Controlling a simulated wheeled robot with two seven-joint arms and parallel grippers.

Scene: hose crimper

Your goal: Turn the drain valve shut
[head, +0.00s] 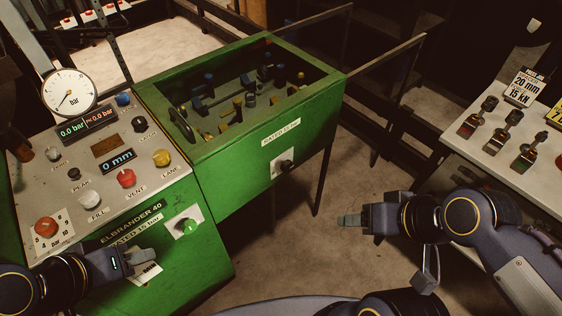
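No readable label in the head view marks a drain valve. A black knob on a pale plate (287,166) is on the front of the green tank. A second knob, with a green mark (187,226), is on the green console's front face. I cannot tell which one is the drain valve. My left gripper (146,260) is at the lower left, before the console front, left of and below the green-marked knob and apart from it. Its fingers look closed together, with nothing in them.
The console panel (108,150) carries a dial gauge (69,92), displays and several coloured buttons. The open tank (240,100) holds several small fittings. Floor between console and table is clear.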

